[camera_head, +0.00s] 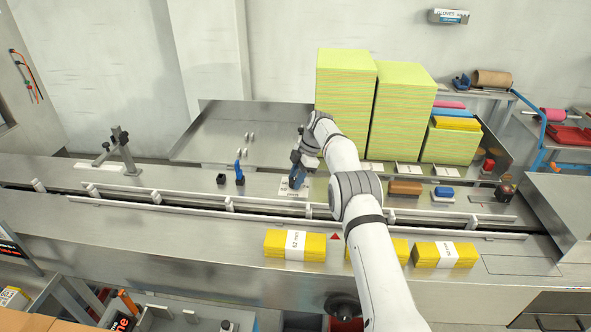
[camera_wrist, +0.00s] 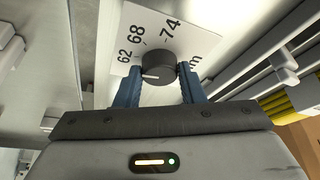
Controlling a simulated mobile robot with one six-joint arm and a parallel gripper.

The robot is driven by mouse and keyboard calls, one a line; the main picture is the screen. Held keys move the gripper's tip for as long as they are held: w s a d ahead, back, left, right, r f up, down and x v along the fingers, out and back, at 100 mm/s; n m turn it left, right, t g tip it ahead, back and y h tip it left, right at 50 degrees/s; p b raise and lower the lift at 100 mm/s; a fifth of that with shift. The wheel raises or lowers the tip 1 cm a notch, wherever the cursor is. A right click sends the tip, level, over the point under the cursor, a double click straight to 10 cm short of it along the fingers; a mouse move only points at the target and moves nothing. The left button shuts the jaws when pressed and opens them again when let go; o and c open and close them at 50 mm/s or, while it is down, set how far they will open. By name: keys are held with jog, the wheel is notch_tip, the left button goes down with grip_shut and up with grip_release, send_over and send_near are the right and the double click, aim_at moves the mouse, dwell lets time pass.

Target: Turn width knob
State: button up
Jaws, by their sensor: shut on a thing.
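The width knob (camera_wrist: 158,68) is a round black knob with a white pointer line, set on a white scale plate (camera_wrist: 150,24) marked 62, 68 and 74. In the wrist view the pointer faces left, below the 62 side. My gripper (camera_wrist: 160,86) has its two blue fingers on either side of the knob and is shut on it. In the head view my gripper (camera_head: 297,176) reaches down to the scale plate (camera_head: 292,193) on the steel machine top; the knob itself is hidden there by the gripper.
Tall yellow-green cloth stacks (camera_head: 402,108) stand behind my arm. A blue lever (camera_head: 239,172) and a black block (camera_head: 221,179) stand left of the gripper. A conveyor channel with white guide rails (camera_head: 270,211) runs in front. Banded yellow packs (camera_head: 295,246) lie along the near edge.

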jog(key=shift+n+h+p, duration=0.3)
jog(key=shift+n+p, duration=0.5)
jog(key=shift+p, duration=1.05)
jog(key=o, duration=1)
jog(key=shift+f+b, duration=0.15)
jog(key=shift+b, duration=0.45)
